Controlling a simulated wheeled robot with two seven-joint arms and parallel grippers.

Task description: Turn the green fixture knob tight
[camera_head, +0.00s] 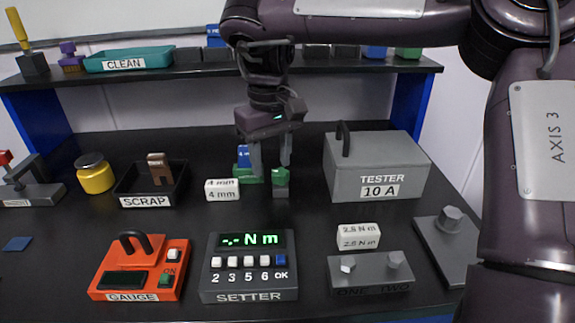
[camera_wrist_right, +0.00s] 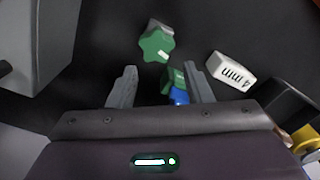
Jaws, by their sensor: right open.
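The green star-shaped knob (camera_head: 280,175) sits on a small grey block (camera_head: 281,191) near the middle of the table. In the right wrist view the knob (camera_wrist_right: 155,46) shows beyond the fingertips, with a white mark on its face. My right gripper (camera_head: 271,163) points down over the table just behind the knob. Its two fingers are apart and nothing is between their tips; in the right wrist view the gripper (camera_wrist_right: 159,70) also shows open. A green block (camera_head: 248,177) with a blue piece (camera_head: 243,155) stands beside the knob on the left. My left gripper is out of view.
A white 4 mm block (camera_head: 222,190) lies left of the knob. The grey tester (camera_head: 375,166) stands to the right, the scrap tray (camera_head: 132,193) to the left. The setter (camera_head: 249,267) and orange gauge (camera_head: 137,268) are in front. A shelf (camera_head: 180,66) runs behind.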

